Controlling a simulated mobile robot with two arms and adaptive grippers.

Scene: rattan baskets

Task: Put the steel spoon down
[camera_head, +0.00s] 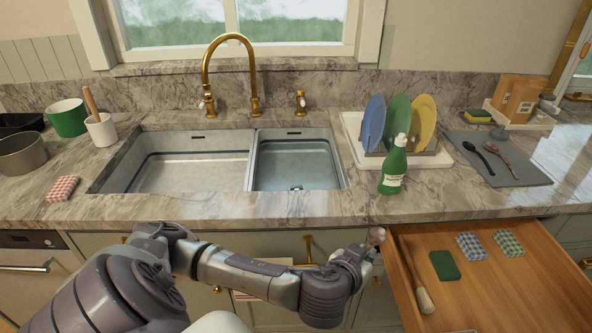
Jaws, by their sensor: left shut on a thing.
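My left gripper (371,252) is at the front of the counter, beside the left front corner of the open drawer. It is shut on a small, shiny rounded thing that looks like the steel spoon (377,235). Only a little of the spoon shows, and its handle is hidden by the gripper. It is held near the counter's front edge, apart from the dark grey mat (535,175) at the right. My right gripper is out of view.
The open drawer (560,300) holds a wooden-handled tool (415,275), a green sponge (444,265) and folded checked cloths (508,242). A green bottle (393,168) stands by the dish rack (436,158). The sink (190,172) is left.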

